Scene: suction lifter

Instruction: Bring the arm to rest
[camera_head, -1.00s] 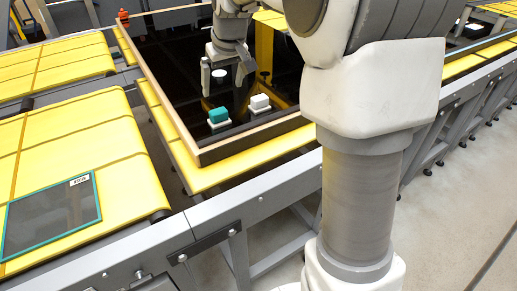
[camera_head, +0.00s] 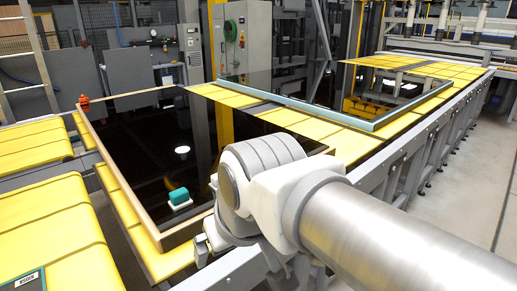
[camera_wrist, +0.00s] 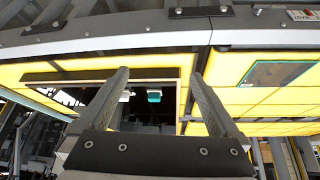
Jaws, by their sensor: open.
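My gripper shows in the wrist view (camera_wrist: 160,78) with its two fingers spread apart and nothing between them. In the head view it is mostly hidden behind my arm; a small part (camera_head: 201,250) shows near the front edge of the wood-framed dark panel (camera_head: 152,222). A teal block (camera_head: 180,196) on a white base sits on that panel, beyond and apart from the gripper. The teal block also shows in the wrist view (camera_wrist: 154,97), in the gap between the fingers but farther off. The white block is not clearly visible in the head view, where my arm covers that area.
Yellow conveyor beds (camera_head: 52,240) lie at left. A small teal-edged panel (camera_head: 30,281) lies at the lower left. A grey rail (camera_head: 225,268) runs along the front. A longer framed panel (camera_head: 290,95) lies behind right. Grey floor (camera_head: 468,180) at right is clear.

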